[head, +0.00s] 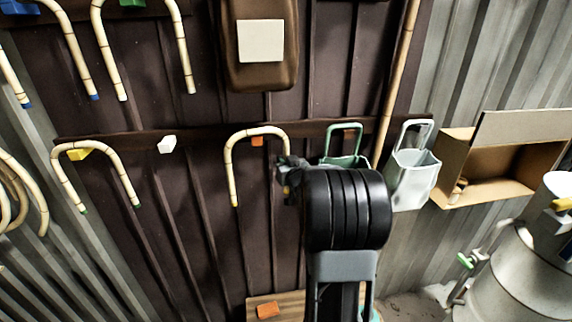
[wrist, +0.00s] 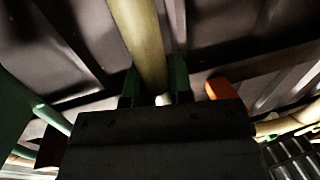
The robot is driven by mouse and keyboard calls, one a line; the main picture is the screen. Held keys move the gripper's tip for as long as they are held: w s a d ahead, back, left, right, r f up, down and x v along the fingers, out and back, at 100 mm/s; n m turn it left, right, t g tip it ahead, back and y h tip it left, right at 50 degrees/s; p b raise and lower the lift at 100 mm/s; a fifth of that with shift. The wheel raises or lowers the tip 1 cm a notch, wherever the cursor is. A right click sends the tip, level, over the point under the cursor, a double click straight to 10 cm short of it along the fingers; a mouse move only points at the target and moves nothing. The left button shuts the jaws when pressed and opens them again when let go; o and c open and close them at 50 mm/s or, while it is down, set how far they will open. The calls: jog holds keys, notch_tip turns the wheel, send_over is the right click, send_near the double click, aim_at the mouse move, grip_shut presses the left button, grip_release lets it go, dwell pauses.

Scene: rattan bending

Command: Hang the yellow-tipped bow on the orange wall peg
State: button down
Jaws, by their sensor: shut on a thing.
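The yellow-tipped bow (head: 232,165) is a pale rattan arch with dark bands, its bend upward and its legs down. A yellow tip shows at its left leg's end. My gripper (head: 287,178) is shut on its right leg, whose lower end is partly hidden. In the wrist view the rattan leg (wrist: 140,40) runs between the green fingers of my gripper (wrist: 154,88). The orange wall peg (head: 257,141) shows just under the bow's crown in the head view. I cannot tell whether the bow touches it. An orange piece (wrist: 219,89) shows right of the fingers in the wrist view.
A green-tipped bow (head: 125,180) hangs at the yellow peg (head: 80,154). A white peg (head: 167,144) is bare. A green holder (head: 352,150), a pale container (head: 412,175) and a cardboard box (head: 490,190) are to the right. An orange block (head: 268,310) lies below.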

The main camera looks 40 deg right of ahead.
jog(key=shift+w+d+f+b, duration=0.15)
jog(key=shift+w+d+b, duration=0.05)
jog(key=shift+w, duration=0.3)
jog(key=shift+w+d+f+b, duration=0.15)
jog(key=shift+w+d+f, duration=0.1)
jog(key=shift+w, duration=0.2)
jog(key=shift+w+d+f+b, duration=0.1)
jog(key=shift+w+d+b, duration=0.1)
jog(key=shift+w, duration=0.3)
jog(key=c, duration=0.9)
grip_release()
jog(key=b+v, duration=0.3)
jog(key=v, duration=1)
jog(key=shift+s, duration=0.4)
jog(key=shift+s+a, duration=0.1)
